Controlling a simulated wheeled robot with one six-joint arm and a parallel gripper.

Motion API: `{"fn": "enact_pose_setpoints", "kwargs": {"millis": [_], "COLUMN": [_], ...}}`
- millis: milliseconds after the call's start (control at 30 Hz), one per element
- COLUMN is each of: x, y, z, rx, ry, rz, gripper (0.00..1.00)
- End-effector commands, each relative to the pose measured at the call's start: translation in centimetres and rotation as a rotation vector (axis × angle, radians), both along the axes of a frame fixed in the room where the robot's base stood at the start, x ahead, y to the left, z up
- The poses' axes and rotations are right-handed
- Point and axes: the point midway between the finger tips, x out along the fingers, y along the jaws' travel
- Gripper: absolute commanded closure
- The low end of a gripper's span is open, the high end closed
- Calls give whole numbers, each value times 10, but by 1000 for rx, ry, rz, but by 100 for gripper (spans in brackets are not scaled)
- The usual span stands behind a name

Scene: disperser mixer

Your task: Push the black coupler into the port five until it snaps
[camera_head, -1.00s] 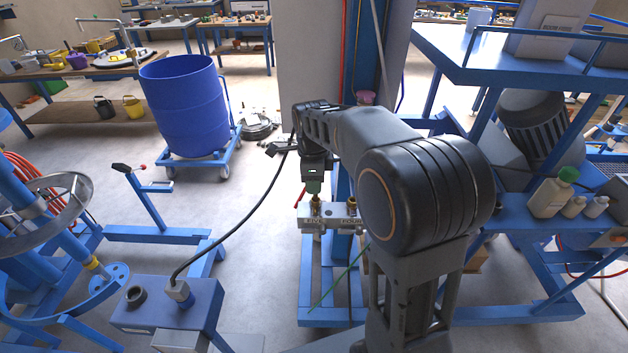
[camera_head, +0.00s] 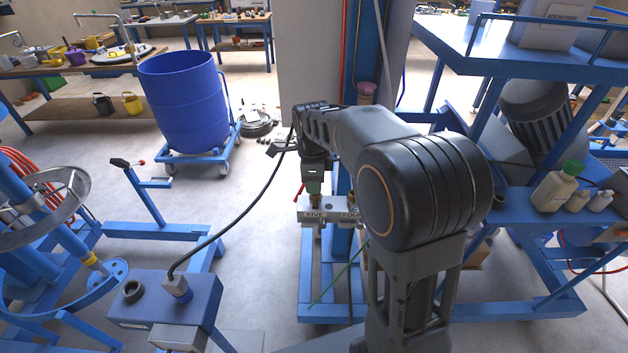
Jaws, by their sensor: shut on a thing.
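The metal manifold (camera_head: 330,216) carries the labels FIVE and FOUR. Port five (camera_head: 316,203) is a small brass fitting above the FIVE label, on the left. My gripper (camera_head: 314,184) points down directly above port five, with hardly any gap in this view. It is shut on the black coupler, which is mostly hidden by the jaws and the wrist. A dark greenish part shows at the jaws' lower end. I cannot tell whether the coupler touches or is seated on the port.
A black cable (camera_head: 247,212) arcs from the blue box (camera_head: 168,297) at the lower left up toward my wrist. A blue column (camera_head: 368,60) stands behind the manifold. A blue drum (camera_head: 184,105) stands further back left. Open floor lies between box and manifold.

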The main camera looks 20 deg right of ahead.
Motion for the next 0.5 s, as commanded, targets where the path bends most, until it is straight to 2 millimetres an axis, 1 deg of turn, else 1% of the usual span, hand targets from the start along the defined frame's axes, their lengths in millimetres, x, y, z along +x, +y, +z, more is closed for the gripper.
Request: {"fn": "enact_pose_setpoints", "kwargs": {"millis": [333,367,500], "x": [0,0,0], "y": [0,0,0], "z": [-9,-9,-9], "rx": [0,0,0], "ry": [1,1,1], "rz": [0,0,0], "gripper": [100,70,56]}}
